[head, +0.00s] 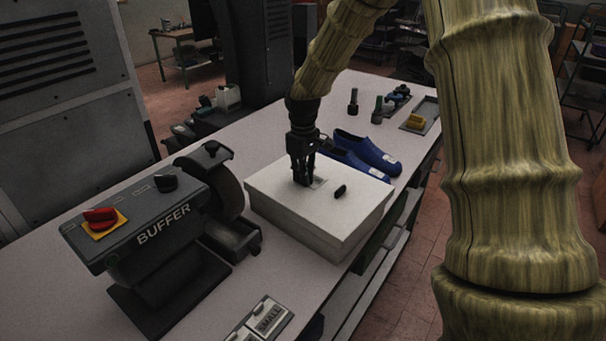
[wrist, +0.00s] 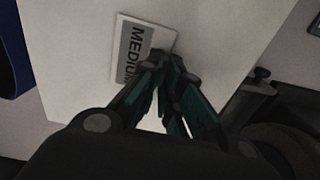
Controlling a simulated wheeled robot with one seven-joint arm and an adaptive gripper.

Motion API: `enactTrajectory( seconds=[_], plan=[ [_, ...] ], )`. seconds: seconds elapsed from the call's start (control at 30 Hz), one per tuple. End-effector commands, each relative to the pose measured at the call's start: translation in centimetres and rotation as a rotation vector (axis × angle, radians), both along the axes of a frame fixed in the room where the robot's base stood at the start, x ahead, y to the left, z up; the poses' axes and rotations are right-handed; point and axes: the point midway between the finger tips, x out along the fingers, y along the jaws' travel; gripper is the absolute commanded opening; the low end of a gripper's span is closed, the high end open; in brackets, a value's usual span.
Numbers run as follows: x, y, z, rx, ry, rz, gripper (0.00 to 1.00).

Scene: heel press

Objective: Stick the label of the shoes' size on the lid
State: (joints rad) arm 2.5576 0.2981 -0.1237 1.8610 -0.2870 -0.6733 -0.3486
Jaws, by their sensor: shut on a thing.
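My gripper (head: 303,182) points down over the white lid (head: 270,190) of a shoe box, left of the lid's middle. It is shut on one edge of a label reading MEDIUM (wrist: 133,48), which also shows in the head view (head: 319,182). The label lies flat at or just above the lid (wrist: 215,25); I cannot tell whether it touches. A blue edge (wrist: 12,50) shows at the wrist view's left.
The buffer machine (head: 165,225) stands close left of the box. A holder with a SMALL label (head: 268,318) lies at the front. Bottles and a tray (head: 420,116) stand farther back on the bench.

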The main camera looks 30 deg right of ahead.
Motion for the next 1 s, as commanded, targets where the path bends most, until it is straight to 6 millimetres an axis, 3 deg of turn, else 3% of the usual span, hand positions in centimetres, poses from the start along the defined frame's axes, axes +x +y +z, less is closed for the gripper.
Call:
enactTrajectory(
  seconds=[0.37,0.53,0.77,0.9,1.0],
  plan=[
    [-0.15,0.02,-0.24,0.001,0.004,0.000,0.00],
    [-0.13,0.01,-0.23,0.001,0.003,0.000,0.32],
    [-0.09,-0.02,-0.18,0.000,0.002,-0.001,0.32],
    [-0.08,-0.02,-0.15,0.000,0.002,-0.001,0.50],
    [-0.07,-0.01,-0.14,0.000,0.002,0.000,0.53]
  ],
)
